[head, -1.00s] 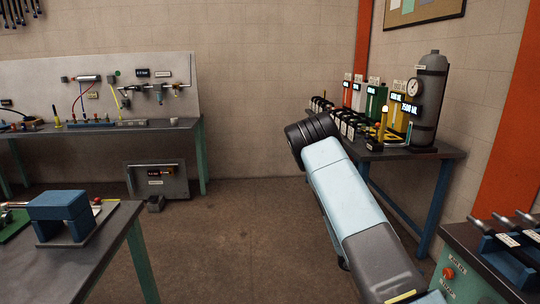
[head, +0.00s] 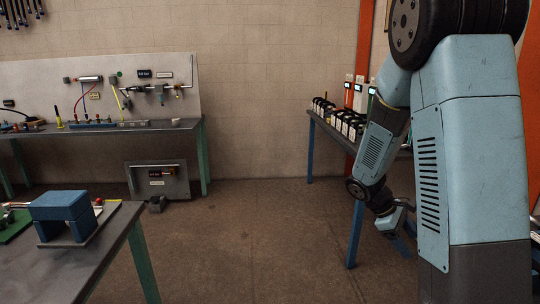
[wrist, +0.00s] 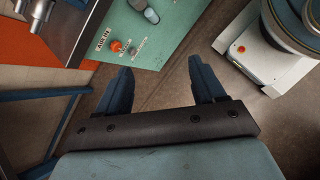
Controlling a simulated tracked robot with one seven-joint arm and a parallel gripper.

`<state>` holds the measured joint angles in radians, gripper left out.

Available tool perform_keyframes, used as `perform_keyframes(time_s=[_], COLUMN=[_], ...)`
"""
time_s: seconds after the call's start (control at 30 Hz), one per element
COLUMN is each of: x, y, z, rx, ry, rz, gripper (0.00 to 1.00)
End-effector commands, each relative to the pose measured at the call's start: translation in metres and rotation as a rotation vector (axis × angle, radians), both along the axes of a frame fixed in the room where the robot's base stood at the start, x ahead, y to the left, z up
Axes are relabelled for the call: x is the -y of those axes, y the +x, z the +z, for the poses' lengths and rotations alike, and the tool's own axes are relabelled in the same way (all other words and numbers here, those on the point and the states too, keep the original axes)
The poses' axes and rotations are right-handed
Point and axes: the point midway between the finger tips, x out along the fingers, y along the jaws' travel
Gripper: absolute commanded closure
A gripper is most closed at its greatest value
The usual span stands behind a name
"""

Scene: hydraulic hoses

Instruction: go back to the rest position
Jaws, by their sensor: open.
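In the wrist view my gripper (wrist: 163,72) is open, its two dark fingers well apart with nothing between them. In the head view my arm is folded at the right: the upper link stands tall and the forearm hangs down in front of the right-hand bench. The wrist end shows low beside the upper link. The fingers cannot be made out there.
A green cabinet panel (wrist: 155,25) with an orange knob is near the fingertips in the wrist view. A left table (head: 100,262) holds a blue block stand (head: 60,205). The central floor (head: 250,235) is clear.

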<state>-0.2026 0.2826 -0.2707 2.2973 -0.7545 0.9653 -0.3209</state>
Motion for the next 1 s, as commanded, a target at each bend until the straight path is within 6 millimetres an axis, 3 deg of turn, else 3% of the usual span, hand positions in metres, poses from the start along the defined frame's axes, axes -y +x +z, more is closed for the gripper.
perform_keyframes(time_s=[0.5,1.0], x=[-0.049,-0.098], y=[-0.050,-0.113], z=[0.091,0.166], rx=[0.388,0.720], ry=[0.247,0.496], rz=[-0.274,-0.500], gripper=[0.31,0.31])
